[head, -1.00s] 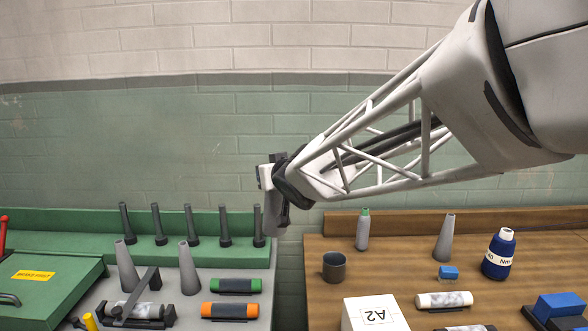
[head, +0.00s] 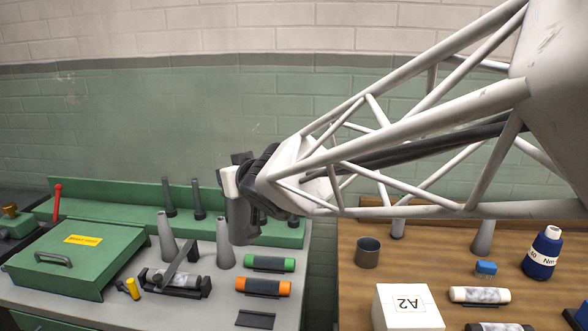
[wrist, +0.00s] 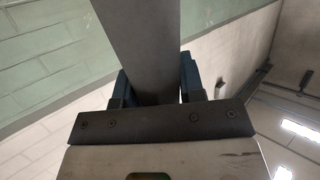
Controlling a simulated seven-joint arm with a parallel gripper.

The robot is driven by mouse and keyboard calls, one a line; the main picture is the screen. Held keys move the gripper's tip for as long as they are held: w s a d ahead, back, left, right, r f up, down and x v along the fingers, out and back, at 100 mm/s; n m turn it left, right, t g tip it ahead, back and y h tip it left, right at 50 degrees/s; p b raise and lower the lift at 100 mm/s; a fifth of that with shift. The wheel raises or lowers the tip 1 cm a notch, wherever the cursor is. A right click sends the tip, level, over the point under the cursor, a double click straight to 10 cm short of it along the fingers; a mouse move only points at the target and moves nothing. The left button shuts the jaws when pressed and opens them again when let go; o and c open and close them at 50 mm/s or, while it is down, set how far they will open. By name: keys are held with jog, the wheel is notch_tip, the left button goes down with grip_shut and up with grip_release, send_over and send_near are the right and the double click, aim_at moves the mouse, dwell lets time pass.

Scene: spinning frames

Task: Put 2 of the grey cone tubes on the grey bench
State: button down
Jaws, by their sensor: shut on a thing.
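My gripper (head: 236,182) is shut on a grey cone tube (head: 240,222), which hangs roughly upright from it. The held tube also shows in the wrist view (wrist: 148,45), between the two fingers. In the head view they appear over the right part of the grey bench (head: 215,305); the height of the tube above the top is hard to tell. Two grey cone tubes stand upright on the bench, one left (head: 167,240) and one just left of the held tube (head: 225,246). Another grey cone tube (head: 483,238) stands on the wooden bench, its top hidden by my arm.
Several dark tubes (head: 169,198) stand along the bench's green back ledge. Green (head: 270,263) and orange (head: 262,286) cylinders lie in holders, near an empty holder (head: 255,319). A green lidded box (head: 75,262) is at left. A gap separates the wooden bench (head: 350,285).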

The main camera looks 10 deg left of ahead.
jog(key=shift+s+a+f, duration=0.1)
jog(key=shift+s+a, duration=0.4)
jog(key=shift+s, duration=0.15)
notch_tip(320, 180, down, 18)
jog(key=shift+w+f, duration=0.1)
notch_tip(320, 180, down, 6)
jog(key=shift+f, duration=0.25)
dwell(0.9)
jog(key=shift+f, duration=0.2)
dwell(0.5)
jog(key=c, duration=0.6)
grip_release()
jog(key=shift+c, duration=0.2)
jog(key=shift+d, duration=0.15)
jog(key=v, duration=0.7)
jog(key=shift+d+r, duration=0.15)
